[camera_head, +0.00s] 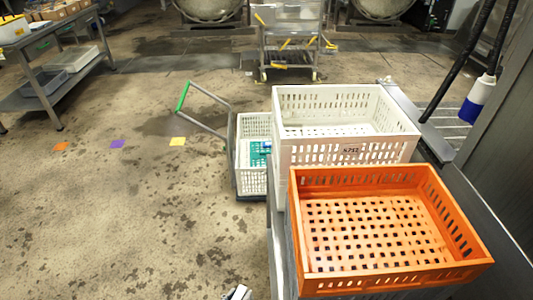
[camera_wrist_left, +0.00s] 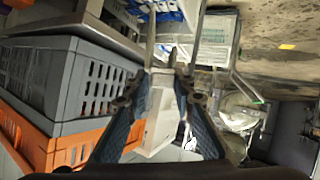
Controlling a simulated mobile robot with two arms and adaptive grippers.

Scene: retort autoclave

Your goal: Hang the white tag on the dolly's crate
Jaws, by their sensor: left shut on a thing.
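The dolly (camera_head: 232,175) stands on the floor beyond the bench, with its green-gripped handle (camera_head: 183,96) to the left. Its white slatted crate (camera_head: 253,183) holds something teal and white and is partly hidden by the larger white crate. My left gripper (camera_wrist_left: 166,78) is shut on the white tag (camera_wrist_left: 158,122), which shows between its dark fingers in the left wrist view. In the head view only a small part of that gripper (camera_head: 238,292) shows at the bottom edge, well short of the dolly. My right gripper is not in view.
A large white crate (camera_head: 345,152) and an orange crate (camera_head: 463,273) stand on the bench at the right. A wheeled rack (camera_head: 290,48) stands at the back, a shelf table (camera_head: 48,35) at the left. The floor left of the dolly is open, with flat coloured markers (camera_head: 117,144).

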